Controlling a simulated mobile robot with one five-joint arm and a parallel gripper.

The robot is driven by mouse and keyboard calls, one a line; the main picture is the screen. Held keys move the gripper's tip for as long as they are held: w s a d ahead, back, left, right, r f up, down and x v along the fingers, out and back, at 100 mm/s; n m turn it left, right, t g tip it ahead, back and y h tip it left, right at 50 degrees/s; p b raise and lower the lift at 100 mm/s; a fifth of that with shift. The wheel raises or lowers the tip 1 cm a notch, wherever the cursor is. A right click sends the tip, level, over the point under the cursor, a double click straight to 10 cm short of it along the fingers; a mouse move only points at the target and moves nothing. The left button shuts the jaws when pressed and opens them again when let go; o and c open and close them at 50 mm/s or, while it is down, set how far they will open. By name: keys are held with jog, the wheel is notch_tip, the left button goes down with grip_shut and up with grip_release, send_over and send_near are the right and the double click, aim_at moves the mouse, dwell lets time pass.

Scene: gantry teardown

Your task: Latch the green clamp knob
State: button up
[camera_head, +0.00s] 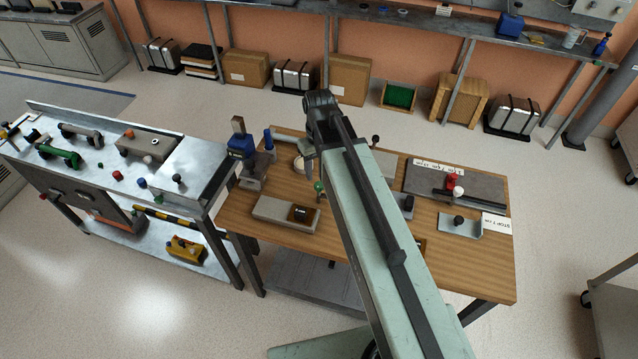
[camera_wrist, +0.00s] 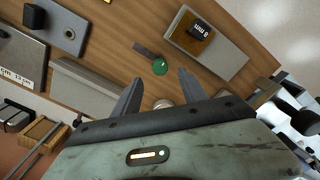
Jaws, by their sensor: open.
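The green clamp knob (camera_wrist: 160,67) shows in the wrist view as a small round green knob on the wooden table, with a dark bar (camera_wrist: 145,50) beside it. My gripper (camera_wrist: 160,80) is open. In the wrist view, its two fingers stand apart on either side of the line to the knob, and nothing is held between them. The knob appears just beyond the fingertips, and I cannot tell its height distance from them. In the head view the green knob (camera_head: 319,187) shows at the left edge of my arm, which hides part of the area.
A blue-and-grey device (camera_head: 242,150) stands at the table's left end. A grey plate (camera_head: 475,185) with a red knob (camera_head: 452,180) lies right. A metal bench (camera_head: 190,165) adjoins on the left.

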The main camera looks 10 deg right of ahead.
aim_at(319, 184)
notch_tip(319, 184, down, 7)
jog(key=b, duration=0.6)
jog(key=shift+r, duration=0.15)
grip_shut()
